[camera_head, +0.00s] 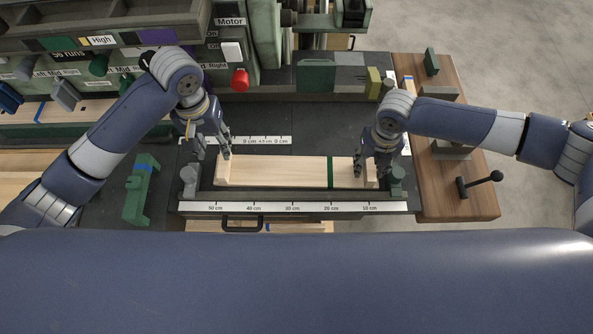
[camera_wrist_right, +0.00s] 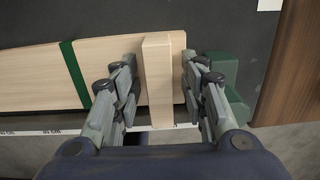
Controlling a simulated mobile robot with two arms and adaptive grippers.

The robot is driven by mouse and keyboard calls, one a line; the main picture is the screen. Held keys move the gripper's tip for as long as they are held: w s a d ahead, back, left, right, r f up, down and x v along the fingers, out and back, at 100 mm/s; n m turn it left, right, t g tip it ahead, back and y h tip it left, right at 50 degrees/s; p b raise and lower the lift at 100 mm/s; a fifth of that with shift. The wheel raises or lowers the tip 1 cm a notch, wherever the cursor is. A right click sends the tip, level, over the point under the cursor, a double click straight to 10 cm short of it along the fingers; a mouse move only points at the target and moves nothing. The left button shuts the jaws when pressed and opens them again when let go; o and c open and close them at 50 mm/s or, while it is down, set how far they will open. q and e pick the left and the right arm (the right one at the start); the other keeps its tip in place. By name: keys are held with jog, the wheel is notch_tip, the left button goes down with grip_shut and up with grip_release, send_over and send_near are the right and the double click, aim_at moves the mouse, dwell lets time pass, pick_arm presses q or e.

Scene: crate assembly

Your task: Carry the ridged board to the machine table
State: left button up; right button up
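The ridged board (camera_head: 280,172) is pale wood with a raised crosspiece near each end and a green band right of its middle. It lies flat on the dark bed with the centimetre rulers. My right gripper (camera_head: 377,167) is over the right end; in the right wrist view its fingers (camera_wrist_right: 160,85) stand either side of the crosspiece (camera_wrist_right: 158,80), with small gaps showing. The green band (camera_wrist_right: 74,75) shows to the left there. My left gripper (camera_head: 213,152) is at the board's left end, near the left crosspiece (camera_head: 223,170), its fingers apart. Its contact with the wood is unclear.
A ruler (camera_head: 300,208) runs along the front edge. A green block (camera_head: 140,190) is on the left. The machine with a red knob (camera_head: 240,79) stands behind. A wooden side table (camera_head: 470,200) with a black-knobbed lever (camera_head: 480,183) is on the right.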

jog(key=shift+r, duration=0.5)
pick_arm(q)
jog(key=shift+r, duration=0.7)
pick_arm(e)
notch_tip(320, 180, up, 11)
pick_arm(q)
jog(key=shift+s, duration=0.1)
